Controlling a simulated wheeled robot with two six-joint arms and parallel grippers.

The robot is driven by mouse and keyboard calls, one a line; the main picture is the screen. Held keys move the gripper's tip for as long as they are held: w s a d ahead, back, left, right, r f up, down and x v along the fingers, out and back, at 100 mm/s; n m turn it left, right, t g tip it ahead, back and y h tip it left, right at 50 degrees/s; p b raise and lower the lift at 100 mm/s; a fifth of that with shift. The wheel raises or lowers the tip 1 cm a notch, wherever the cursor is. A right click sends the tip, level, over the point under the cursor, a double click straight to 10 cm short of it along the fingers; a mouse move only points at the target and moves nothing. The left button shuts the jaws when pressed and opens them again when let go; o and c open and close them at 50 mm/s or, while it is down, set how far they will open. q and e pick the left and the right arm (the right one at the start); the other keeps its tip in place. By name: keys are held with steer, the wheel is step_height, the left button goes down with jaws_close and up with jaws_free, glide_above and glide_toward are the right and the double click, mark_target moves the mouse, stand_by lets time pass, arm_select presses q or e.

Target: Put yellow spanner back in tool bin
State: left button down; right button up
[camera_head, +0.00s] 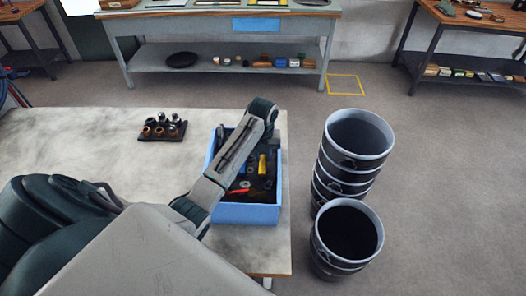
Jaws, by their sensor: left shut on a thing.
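The blue tool bin (250,214) stands at the right end of the pale table, with dark contents and red and yellow items inside. My left arm reaches over it from the left, its wrist bent down above the bin's far right part. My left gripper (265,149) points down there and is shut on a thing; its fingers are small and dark. The yellow piece just below it, which I take for the yellow spanner (262,164), shows inside the bin's outline. Whether it touches the bin's contents I cannot tell. My right gripper is out of view.
A dark tray of small fittings (162,130) lies on the pale table (90,140), left of the bin. Workbenches stand behind, with open floor between.

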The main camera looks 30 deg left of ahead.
arm_select(q)
steer(key=shift+f, duration=0.45)
steer(key=c, duration=1.2)
jaws_free()
steer(key=shift+f, duration=0.1)
